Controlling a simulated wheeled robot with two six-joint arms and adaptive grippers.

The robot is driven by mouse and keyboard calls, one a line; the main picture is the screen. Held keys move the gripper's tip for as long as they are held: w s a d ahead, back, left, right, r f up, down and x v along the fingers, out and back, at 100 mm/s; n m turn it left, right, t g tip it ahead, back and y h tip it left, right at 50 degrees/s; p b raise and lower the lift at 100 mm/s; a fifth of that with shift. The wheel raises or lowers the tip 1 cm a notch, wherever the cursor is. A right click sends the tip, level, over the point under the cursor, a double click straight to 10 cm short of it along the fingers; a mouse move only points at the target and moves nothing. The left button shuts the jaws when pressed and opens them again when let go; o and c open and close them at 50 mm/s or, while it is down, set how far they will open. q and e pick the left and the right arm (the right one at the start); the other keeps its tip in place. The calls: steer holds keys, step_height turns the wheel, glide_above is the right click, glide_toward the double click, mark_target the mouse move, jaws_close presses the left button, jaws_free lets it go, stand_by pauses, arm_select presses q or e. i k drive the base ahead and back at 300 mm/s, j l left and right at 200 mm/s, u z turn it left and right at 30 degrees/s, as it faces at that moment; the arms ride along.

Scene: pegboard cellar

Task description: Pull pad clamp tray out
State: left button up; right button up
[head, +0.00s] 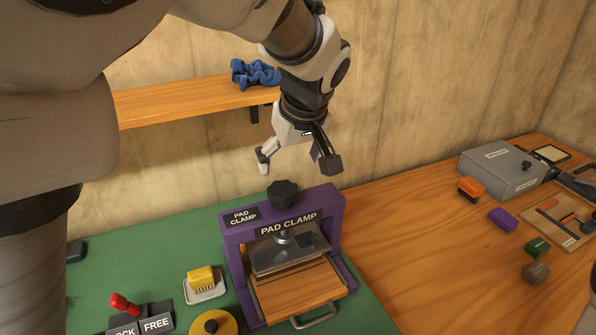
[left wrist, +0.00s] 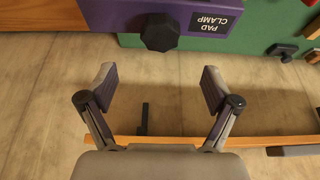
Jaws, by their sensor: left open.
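The purple pad clamp (head: 233,237) stands on the green mat, with a black knob (head: 284,194) on top and a grey press plate (head: 272,262) inside. Its wooden tray (head: 300,289) lies under the plate, with a metal handle (head: 316,318) at the front. My left gripper (head: 297,162) is open and empty, above and behind the clamp. In the left wrist view its two fingers (left wrist: 159,92) are spread apart, with the clamp's knob (left wrist: 160,31) beyond them. The tray is out of that view. My right gripper is not in view.
A LOCK/FREE lever (head: 124,305), a yellow brush (head: 201,280) and a yellow disc (head: 213,326) stand left of the clamp. A shelf (head: 180,102) with a blue cloth (head: 255,74) is on the wall. A grey box (head: 500,168) and blocks lie right; wood beside the clamp is clear.

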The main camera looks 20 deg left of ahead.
mark_target(281, 297)
steer(key=k+l, duration=0.3)
steer(key=k, duration=0.15)
steer(key=k+l, duration=0.3)
steer(key=k, duration=0.15)
